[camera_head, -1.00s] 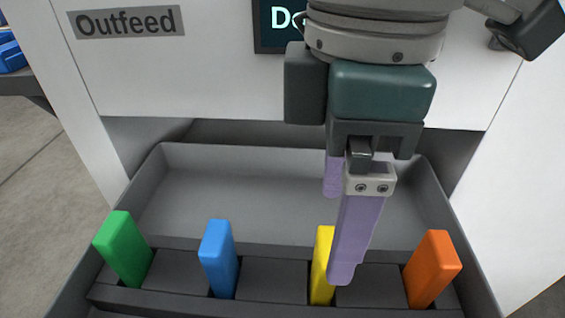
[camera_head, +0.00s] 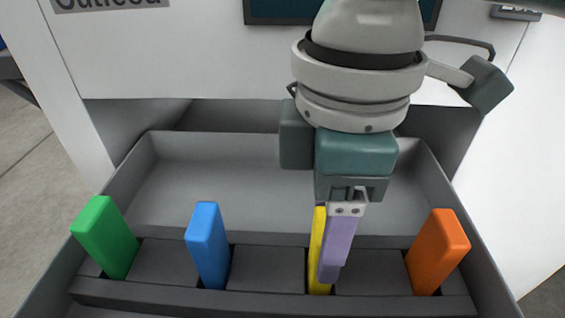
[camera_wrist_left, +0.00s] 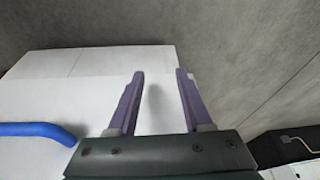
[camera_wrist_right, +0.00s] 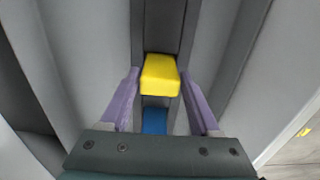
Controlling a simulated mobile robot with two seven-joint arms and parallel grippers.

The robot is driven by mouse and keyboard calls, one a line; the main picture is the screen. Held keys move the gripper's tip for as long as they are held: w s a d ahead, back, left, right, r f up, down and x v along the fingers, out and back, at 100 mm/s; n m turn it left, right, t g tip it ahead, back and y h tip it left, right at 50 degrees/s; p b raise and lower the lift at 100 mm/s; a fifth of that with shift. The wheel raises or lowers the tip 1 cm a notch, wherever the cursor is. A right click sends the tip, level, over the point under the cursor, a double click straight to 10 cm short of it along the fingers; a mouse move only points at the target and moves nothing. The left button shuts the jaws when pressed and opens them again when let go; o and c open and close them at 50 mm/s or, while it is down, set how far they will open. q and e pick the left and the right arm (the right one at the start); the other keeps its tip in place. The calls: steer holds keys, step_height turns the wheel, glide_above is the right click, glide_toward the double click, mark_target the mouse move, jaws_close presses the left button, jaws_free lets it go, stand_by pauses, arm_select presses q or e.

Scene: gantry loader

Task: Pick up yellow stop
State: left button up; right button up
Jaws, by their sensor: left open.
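The yellow stop (camera_head: 318,250) stands upright in a slot of the dark rail, between the blue and orange stops. My right gripper (camera_wrist_right: 160,72) points down at it with the purple fingers apart. In the right wrist view the yellow stop (camera_wrist_right: 160,76) shows between the fingertips, with a small gap on each side. In the head view one finger covers part of the stop's right side; the other finger is hidden. My left gripper (camera_wrist_left: 160,73) is open and empty, away from the tray, and shows only in its own wrist view.
A green stop (camera_head: 104,238), a blue stop (camera_head: 208,246) and an orange stop (camera_head: 437,252) stand in the same rail (camera_head: 265,269). The grey tray (camera_head: 220,185) behind is empty. A blue tube-like thing (camera_wrist_left: 38,129) shows in the left wrist view.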

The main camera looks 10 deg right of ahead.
jaws_close()
stand_by(0.7)
